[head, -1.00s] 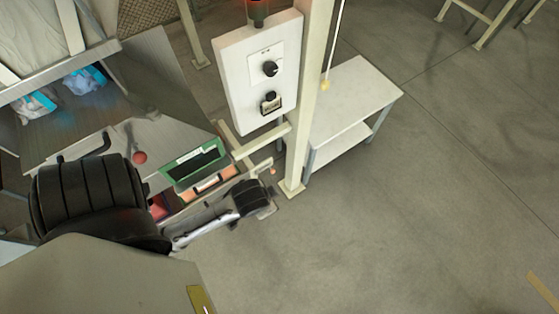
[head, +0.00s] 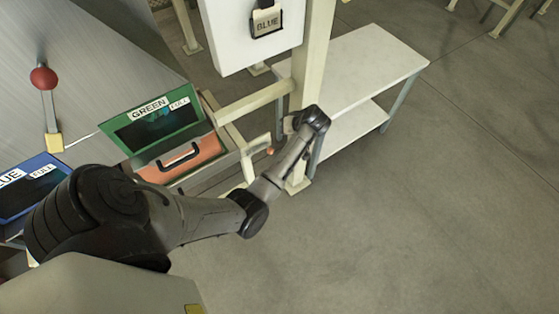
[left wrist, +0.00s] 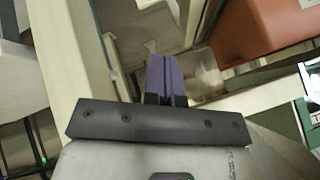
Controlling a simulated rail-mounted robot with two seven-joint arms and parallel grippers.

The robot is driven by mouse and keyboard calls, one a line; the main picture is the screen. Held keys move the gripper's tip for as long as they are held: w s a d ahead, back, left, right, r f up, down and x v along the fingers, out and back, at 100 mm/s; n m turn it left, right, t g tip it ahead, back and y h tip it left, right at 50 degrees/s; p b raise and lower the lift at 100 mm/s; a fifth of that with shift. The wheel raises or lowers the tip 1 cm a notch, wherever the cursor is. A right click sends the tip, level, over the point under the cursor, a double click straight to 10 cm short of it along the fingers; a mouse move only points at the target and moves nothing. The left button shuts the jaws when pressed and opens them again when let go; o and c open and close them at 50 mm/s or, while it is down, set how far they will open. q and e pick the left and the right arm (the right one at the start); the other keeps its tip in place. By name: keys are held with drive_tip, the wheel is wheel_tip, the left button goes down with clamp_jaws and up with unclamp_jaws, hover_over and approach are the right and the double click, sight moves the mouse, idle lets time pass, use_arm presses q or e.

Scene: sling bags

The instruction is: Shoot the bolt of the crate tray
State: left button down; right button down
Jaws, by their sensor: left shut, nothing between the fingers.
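The orange crate (left wrist: 262,38) is at upper right there. My right gripper is not in view.
A red-knobbed lever (head: 44,78) and a BLUE panel (head: 35,180) are at left. Floor at right is clear.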

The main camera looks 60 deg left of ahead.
use_arm(q)
drive_tip(key=w+f+n+g+b, duration=0.1)
drive_tip(key=w+f+n+b, duration=0.1)
drive_tip(key=w+f+b, duration=0.2)
drive_tip(key=w+f+n+g+h+b, duration=0.1)
drive_tip(key=w+f+b, duration=0.3)
drive_tip(key=f+b, duration=0.4)
drive_tip(key=shift+w+f+n+g+b, duration=0.3)
drive_tip(key=shift+n+b, duration=0.4)
drive_tip(key=shift+b, duration=1.5)
drive_tip(key=shift+f, duration=0.1)
drive_tip(key=s+a+f+b, duration=0.5)
drive_tip(key=s+f, duration=0.1)
drive_tip(key=s, duration=0.2)
drive_tip(key=shift+s+f+b, duration=0.2)
drive_tip(key=shift+f+b, duration=0.2)
